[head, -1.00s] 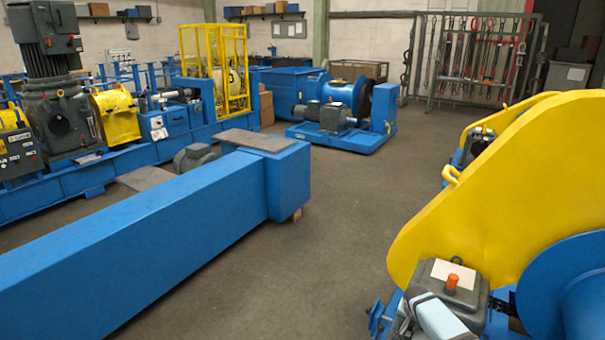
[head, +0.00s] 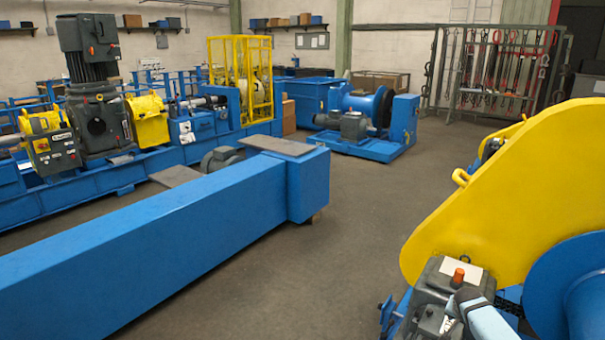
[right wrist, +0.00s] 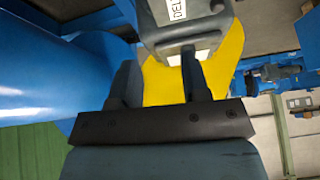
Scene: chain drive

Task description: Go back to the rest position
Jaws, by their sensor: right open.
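My right gripper (head: 455,302) shows at the bottom right of the head view, beside a dark grey box (head: 432,285) with an orange-red button and a pale plate on top. In the right wrist view its two dark fingers (right wrist: 160,78) stand apart with nothing between them. A grey box (right wrist: 185,25) with a white label lies beyond the fingertips there, and the yellow guard (right wrist: 222,75) lies behind it. I cannot tell whether a finger touches the box. My left gripper is in neither view.
The large yellow guard (head: 520,185) and a blue drum (head: 580,285) stand close on the right. A long blue beam (head: 170,250) crosses the left foreground. Blue machinery with a yellow cage (head: 240,75) stands behind. The grey floor (head: 350,230) between is clear.

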